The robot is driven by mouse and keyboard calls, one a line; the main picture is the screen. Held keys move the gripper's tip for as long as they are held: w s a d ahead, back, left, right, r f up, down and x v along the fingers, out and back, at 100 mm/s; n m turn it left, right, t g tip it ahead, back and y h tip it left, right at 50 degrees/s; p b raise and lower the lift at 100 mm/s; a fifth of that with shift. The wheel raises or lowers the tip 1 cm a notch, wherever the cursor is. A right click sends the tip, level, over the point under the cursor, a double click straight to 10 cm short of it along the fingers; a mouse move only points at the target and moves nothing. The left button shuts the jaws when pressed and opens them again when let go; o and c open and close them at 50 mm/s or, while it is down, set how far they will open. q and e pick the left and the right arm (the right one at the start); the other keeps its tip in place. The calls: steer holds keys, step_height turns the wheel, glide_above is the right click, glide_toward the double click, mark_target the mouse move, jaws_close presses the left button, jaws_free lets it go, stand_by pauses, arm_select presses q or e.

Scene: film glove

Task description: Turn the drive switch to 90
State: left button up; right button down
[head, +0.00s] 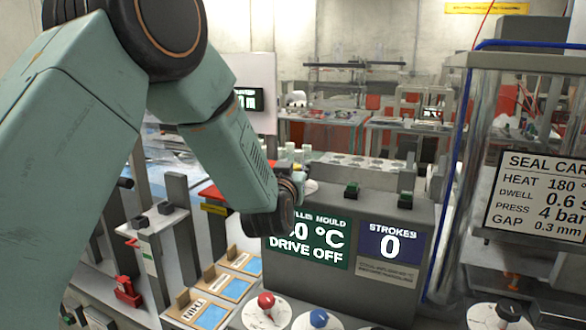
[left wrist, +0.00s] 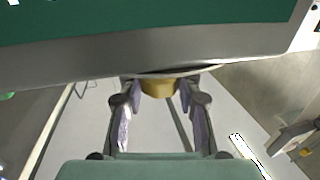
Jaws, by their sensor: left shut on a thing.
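A grey console (head: 330,222) carries a green display (head: 310,245) reading "DRIVE OFF", with a temperature partly covered by my left arm. My left arm's dark wrist end (head: 272,212) is in front of the display's left side. In the left wrist view my left gripper (left wrist: 160,92) has a finger on each side of a brass-coloured knob (left wrist: 160,86) and is shut on it. The knob sits below the edge of a grey panel with a green face. I cannot read its turn angle or any scale, nor confirm that it is the drive switch. My right gripper is out of view.
A blue display (head: 390,245) reads "STROKES 0". Red (head: 266,301) and blue (head: 318,318) knobs stand on white discs at the front. Small blue-faced trays (head: 212,318) lie at left. A clear cabinet with a "SEAL CARD" sign (head: 540,195) stands at right.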

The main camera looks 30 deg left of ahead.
arm_select(q)
steer(key=shift+r, duration=0.1)
steer(key=shift+c, duration=1.1)
